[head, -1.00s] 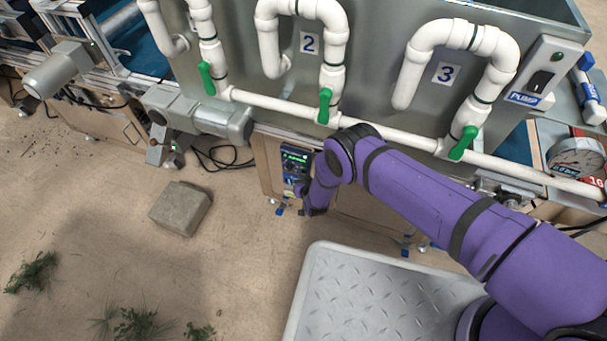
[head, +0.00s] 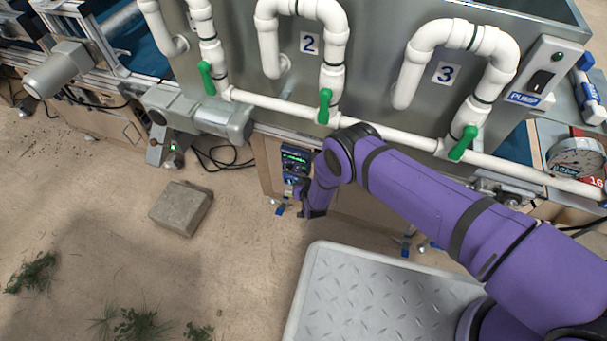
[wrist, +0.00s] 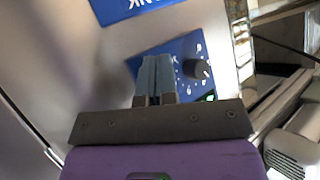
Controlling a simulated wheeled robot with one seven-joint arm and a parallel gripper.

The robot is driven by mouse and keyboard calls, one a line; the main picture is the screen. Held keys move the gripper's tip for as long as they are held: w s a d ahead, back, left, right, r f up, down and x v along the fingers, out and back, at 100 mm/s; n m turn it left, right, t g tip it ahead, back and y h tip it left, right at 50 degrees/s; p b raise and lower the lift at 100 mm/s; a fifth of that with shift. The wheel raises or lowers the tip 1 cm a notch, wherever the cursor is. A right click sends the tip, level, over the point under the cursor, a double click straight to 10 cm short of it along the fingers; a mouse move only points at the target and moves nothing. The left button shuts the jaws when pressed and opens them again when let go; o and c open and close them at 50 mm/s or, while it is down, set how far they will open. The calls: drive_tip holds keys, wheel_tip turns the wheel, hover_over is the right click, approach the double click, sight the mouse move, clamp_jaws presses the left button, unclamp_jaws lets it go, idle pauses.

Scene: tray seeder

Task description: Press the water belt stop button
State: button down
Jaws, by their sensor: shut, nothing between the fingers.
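In the wrist view the blue panel (wrist: 186,48) shows a black knob (wrist: 197,69) and a small green lit spot (wrist: 210,97). My gripper (wrist: 155,60) is shut and empty, its fingertips in front of the panel and overlapping its face. I cannot tell whether they touch it. In the head view my gripper (head: 298,188) is at the panel's lower edge. I cannot make out a stop button; the fingers hide part of the face.
White pipes with green valve handles (head: 325,106) run above the panel. A grey motor (head: 205,115) and loose black cables (head: 222,158) are to its left. A stone block (head: 181,208) lies on the floor.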

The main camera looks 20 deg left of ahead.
drive_tip(key=shift+s, duration=0.2)
drive_tip(key=s, duration=0.5)
drive_tip(key=shift+a, duration=0.2)
idle(0.4)
